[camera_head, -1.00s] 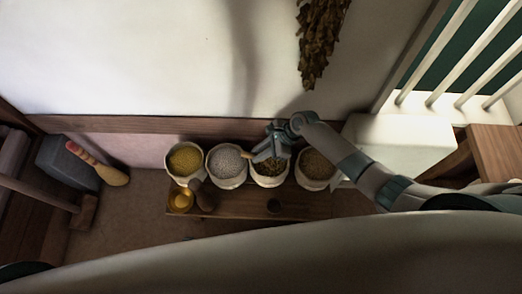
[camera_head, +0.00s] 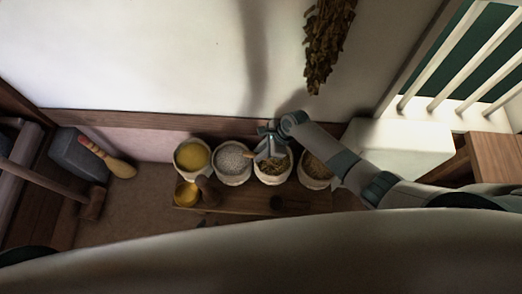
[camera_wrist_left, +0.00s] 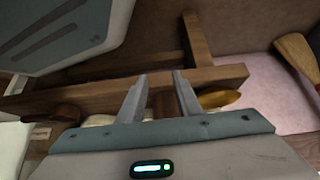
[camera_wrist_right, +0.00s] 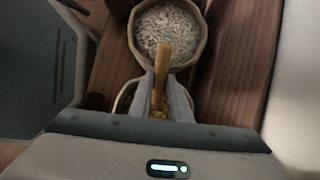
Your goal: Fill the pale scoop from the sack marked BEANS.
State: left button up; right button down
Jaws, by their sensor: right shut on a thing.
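Several open sacks stand in a row at the wall in the head view, holding yellow (camera_head: 194,154), pale grey (camera_head: 232,158), mixed brown (camera_head: 274,172) and brown (camera_head: 314,168) contents. I cannot read a BEANS mark on any. My right gripper (camera_head: 266,154) is over the brown-mixed sack, third from the left. In the right wrist view it is shut on a tan wooden handle (camera_wrist_right: 163,62), seemingly the scoop's, which points toward the grey-filled sack (camera_wrist_right: 166,30). The scoop's bowl is hidden. My left gripper (camera_wrist_left: 158,78) shows only in its wrist view, open and empty.
The sacks stand on a low wooden bench (camera_head: 250,200). A yellow-filled vessel (camera_head: 187,193) and a brown object (camera_head: 209,190) are at its front left. Dried leaves (camera_head: 326,45) hang above.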

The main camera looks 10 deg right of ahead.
aim_at(253, 154)
jog(key=shift+a+r+p, duration=0.15)
jog(key=shift+p, duration=0.15)
jog(key=shift+a+h+p, duration=0.6)
jog(key=shift+h+p, duration=0.4)
jog(key=shift+p, duration=0.35)
jog(key=shift+w+a+h+p, duration=0.1)
jog(key=shift+a+h+p, duration=0.15)
jog(key=shift+h+p, duration=0.2)
jog(key=shift+a+h+p, duration=0.3)
jog(key=shift+h+p, duration=0.3)
jog(key=shift+h, duration=0.15)
jog(key=shift+r+p, duration=0.2)
jog(key=shift+p, duration=0.1)
jog(key=shift+r+p, duration=0.55)
jog(key=shift+r+h+p, duration=0.3)
jog(key=shift+r+p, duration=1.2)
pick_arm(q)
jog(key=s+a+g, duration=0.3)
jog(key=s+a, duration=0.1)
jog(key=s, duration=0.7)
jog(key=s+a+g+y, duration=0.1)
jog(key=s+a, duration=0.3)
jog(key=s, duration=0.7)
jog(key=shift+a+f+g+y+p, duration=0.15)
jog(key=shift+f+g+y+p, duration=0.2)
jog(key=shift+g, duration=0.55)
pick_arm(e)
jog(key=shift+r+h, duration=0.3)
jog(key=shift+r, duration=0.05)
